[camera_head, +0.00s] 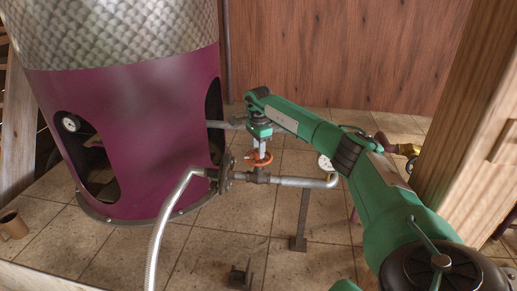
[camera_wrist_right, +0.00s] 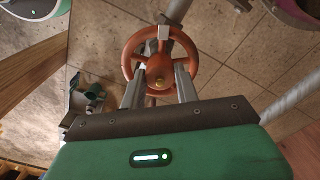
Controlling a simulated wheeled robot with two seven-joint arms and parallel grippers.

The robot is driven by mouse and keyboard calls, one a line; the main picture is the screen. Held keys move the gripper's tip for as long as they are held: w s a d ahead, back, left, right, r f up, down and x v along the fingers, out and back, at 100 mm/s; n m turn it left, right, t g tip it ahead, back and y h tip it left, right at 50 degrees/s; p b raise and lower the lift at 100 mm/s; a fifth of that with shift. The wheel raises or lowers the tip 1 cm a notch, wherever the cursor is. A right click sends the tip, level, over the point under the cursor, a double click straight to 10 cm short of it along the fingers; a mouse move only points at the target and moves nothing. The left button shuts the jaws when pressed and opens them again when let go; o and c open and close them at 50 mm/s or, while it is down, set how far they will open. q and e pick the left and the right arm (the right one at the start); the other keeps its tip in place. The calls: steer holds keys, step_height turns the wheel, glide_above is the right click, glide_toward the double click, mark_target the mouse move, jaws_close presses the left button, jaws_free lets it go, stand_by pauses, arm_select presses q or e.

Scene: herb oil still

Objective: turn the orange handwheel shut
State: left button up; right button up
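The orange handwheel (camera_head: 262,160) sits on a valve in the pipe beside the maroon still, below my right gripper (camera_head: 258,146). In the right wrist view the handwheel (camera_wrist_right: 133,48) shows its round rim, spokes and brass-coloured centre nut. A pale block (camera_wrist_right: 163,32) sits on its far rim. My right gripper (camera_wrist_right: 160,72) has its two grey fingers spread apart, one on each side of the hub, reaching over the near part of the wheel. I cannot tell whether the fingers touch the rim or spokes. My left gripper is not in view.
The maroon still (camera_head: 140,130) with a hammered metal top stands at the left. A pipe (camera_head: 300,182) and a pale hose (camera_head: 160,225) join at a flange near the valve. A wooden post (camera_head: 465,130) stands at the right. A brown mug (camera_head: 13,225) is at lower left.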

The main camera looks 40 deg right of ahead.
steer(key=shift+c, duration=1.4)
steer(key=shift+m, duration=0.3)
steer(key=m, duration=0.5)
steer(key=m+p, duration=0.1)
steer(key=m, duration=0.4)
steer(key=shift+m, duration=0.4)
steer(key=m, duration=0.6)
steer(key=shift+r+p, duration=0.1)
steer(key=shift+p, duration=0.25)
steer(key=m, duration=0.5)
steer(key=shift+d+p, duration=0.1)
steer(key=shift+p, duration=0.25)
steer(key=shift+w+m, duration=0.1)
steer(key=shift+m, duration=0.2)
